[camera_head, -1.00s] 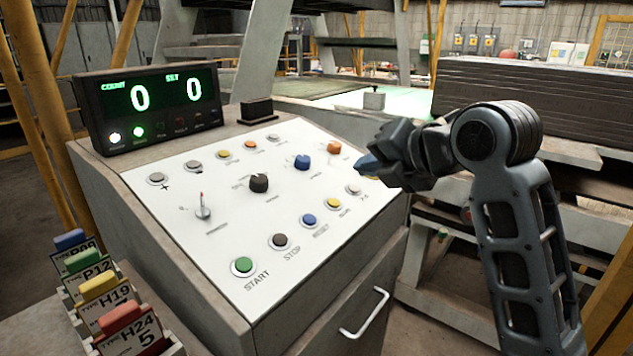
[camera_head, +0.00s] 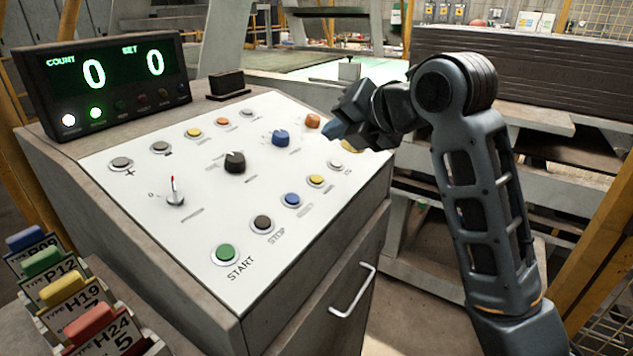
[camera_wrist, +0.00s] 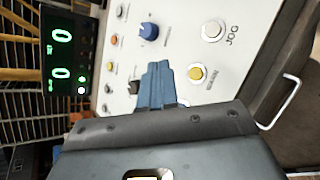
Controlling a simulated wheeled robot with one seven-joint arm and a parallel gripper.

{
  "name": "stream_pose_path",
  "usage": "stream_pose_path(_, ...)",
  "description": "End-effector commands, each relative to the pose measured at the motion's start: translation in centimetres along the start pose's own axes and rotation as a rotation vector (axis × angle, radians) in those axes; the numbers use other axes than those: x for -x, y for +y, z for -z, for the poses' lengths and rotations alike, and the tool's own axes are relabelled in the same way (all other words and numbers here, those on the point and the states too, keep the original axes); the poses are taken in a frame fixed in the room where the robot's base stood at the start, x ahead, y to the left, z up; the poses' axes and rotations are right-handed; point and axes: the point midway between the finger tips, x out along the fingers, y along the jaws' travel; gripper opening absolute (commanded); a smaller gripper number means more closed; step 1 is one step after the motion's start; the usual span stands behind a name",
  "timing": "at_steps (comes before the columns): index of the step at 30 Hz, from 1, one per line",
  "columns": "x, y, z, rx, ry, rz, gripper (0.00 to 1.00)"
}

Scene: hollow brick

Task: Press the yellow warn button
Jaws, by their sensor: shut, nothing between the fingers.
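The sloped white panel (camera_head: 205,220) carries several buttons and knobs. A yellow button (camera_head: 317,181) sits in its near row, right of a blue one; in the wrist view this yellow button (camera_wrist: 196,72) is beside the white JOG button (camera_wrist: 213,30), with a label too small to read surely. Another yellow button (camera_head: 194,132) is in the far row. My gripper (camera_head: 335,130) is shut and empty above the panel's right side, near the orange knob (camera_head: 313,121). In the wrist view its blue fingers (camera_wrist: 157,85) point toward the panel. A yellow patch behind the gripper is partly hidden.
A black display (camera_head: 105,80) reading 0 and 0 stands at the panel's back left. Coloured tagged blocks (camera_head: 75,310) are at lower left. A cabinet handle (camera_head: 353,292) juts out below the panel. A dark stack (camera_head: 510,75) lies behind my arm.

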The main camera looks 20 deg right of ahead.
Motion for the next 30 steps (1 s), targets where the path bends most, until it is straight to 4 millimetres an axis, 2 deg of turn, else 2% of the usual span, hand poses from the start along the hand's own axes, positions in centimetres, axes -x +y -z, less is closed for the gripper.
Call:
stream_pose_path(9, -3.2, -2.4, 2.5, 0.001, 0.002, -0.001, 0.0)
stream_pose_path(15, -4.6, -3.4, 3.4, 0.001, 0.001, -0.001, 0.0)
stream_pose_path(30, -4.8, -3.5, 3.5, 0.001, 0.0, -0.001, 0.0)
